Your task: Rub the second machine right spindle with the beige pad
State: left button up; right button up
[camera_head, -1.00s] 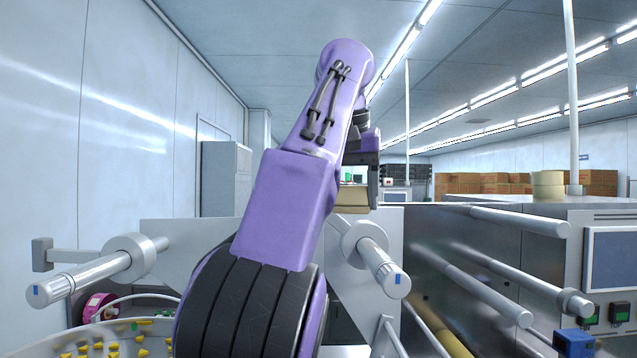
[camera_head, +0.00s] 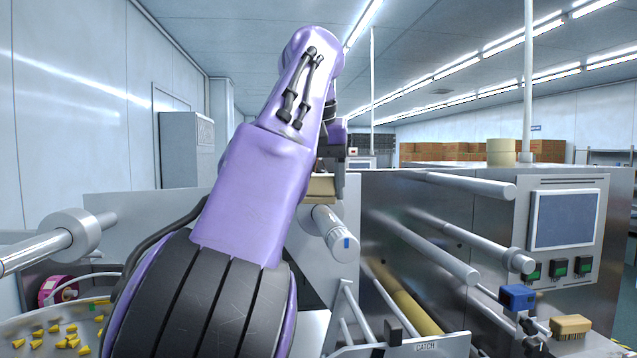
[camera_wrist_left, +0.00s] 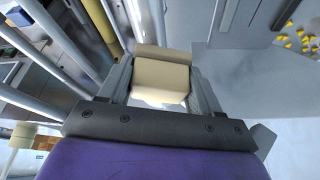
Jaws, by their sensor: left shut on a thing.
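My left gripper (camera_head: 328,168) is shut on the beige pad (camera_head: 320,187), partly hidden behind my purple arm. In the left wrist view the pad (camera_wrist_left: 160,76) sits between the two fingers (camera_wrist_left: 160,88). The right spindle (camera_head: 336,238), a pale cylinder with a blue mark on its end, sticks out just below the pad. The pad overlaps the spindle's inner end in the head view; I cannot tell whether they touch. The left spindle (camera_head: 50,245) is at the far left. My right gripper is not in view.
A steel machine with rollers (camera_head: 430,250) and a screen (camera_head: 563,219) stands to the right. A bowl with yellow pieces (camera_head: 60,338) is at the lower left.

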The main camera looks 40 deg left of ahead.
pick_arm(q)
jog(key=shift+s+a+f, duration=0.1)
jog(key=shift+s, duration=0.2)
jog(key=shift+w+f+b, duration=0.3)
jog(key=shift+f+b, duration=0.05)
jog(key=shift+f, duration=0.05)
jog(key=shift+s+f, duration=0.2)
jog(key=shift+w+f+b, duration=0.1)
jog(key=shift+f+b, duration=0.2)
jog(key=shift+b, duration=0.05)
